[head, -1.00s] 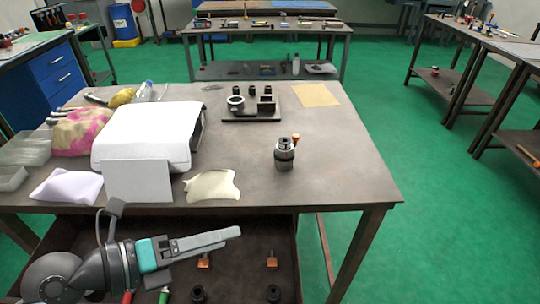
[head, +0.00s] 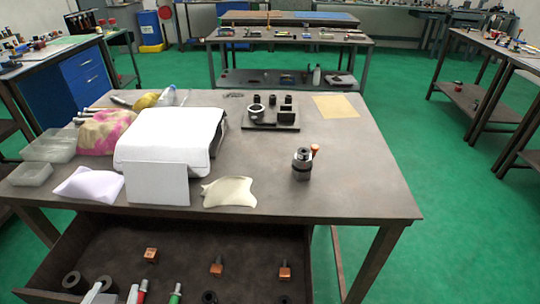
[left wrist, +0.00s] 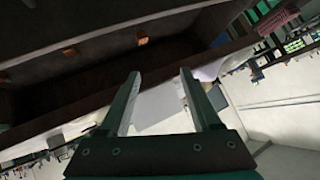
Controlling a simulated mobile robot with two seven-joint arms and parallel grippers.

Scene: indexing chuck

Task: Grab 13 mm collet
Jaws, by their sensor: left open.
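No collet can be told by its size marking. Dark ring-shaped parts lie in the open drawer (head: 100,240) in the head view: one at the left (head: 76,282), one beside it (head: 103,285), and others at the bottom edge, partly cut off (head: 209,297). A metal chuck (head: 302,165) with an orange-tipped handle stands upright on the table. A black fixture (head: 271,125) with a ring and small dark cylinders stands farther back. My left gripper (left wrist: 159,76) shows in the left wrist view, open, with nothing between its fingers. My right gripper is not in view.
A white box (head: 170,140), a cream cloth (head: 229,192), a white cloth (head: 88,184) and clear trays (head: 30,174) crowd the table's left. The table's right side (head: 365,180) is mostly clear.

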